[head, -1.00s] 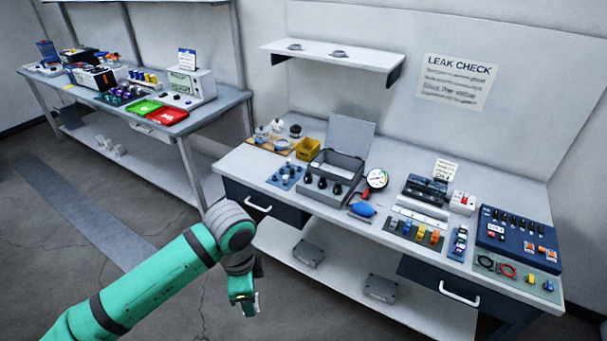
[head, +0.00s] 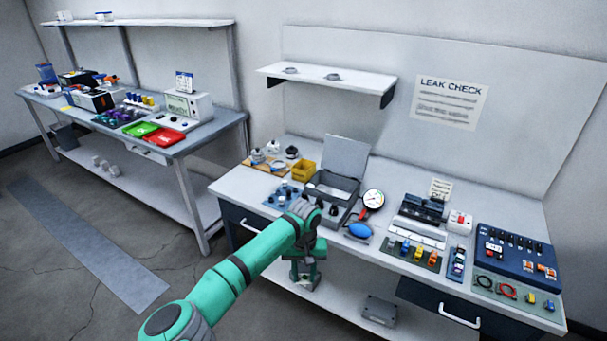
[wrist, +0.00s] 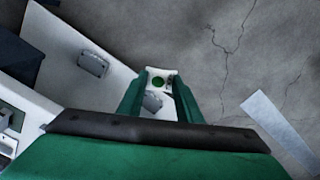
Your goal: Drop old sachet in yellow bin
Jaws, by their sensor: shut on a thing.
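The yellow bin (head: 303,171) stands on the right bench, left of an open grey case. My gripper (head: 305,280) points down in front of the bench, below its top, in the head view. In the wrist view my gripper (wrist: 160,80) is shut on a small white sachet (wrist: 158,73) with a round green spot. The sachet is hard to make out in the head view. The bin does not show in the wrist view.
The open grey case (head: 333,187), a gauge (head: 373,199) and a blue bulb (head: 360,230) crowd the bench near my arm. A green tray (head: 140,129) and a red tray (head: 165,137) lie on the left bench. A lower shelf with a grey box (head: 380,310) is below.

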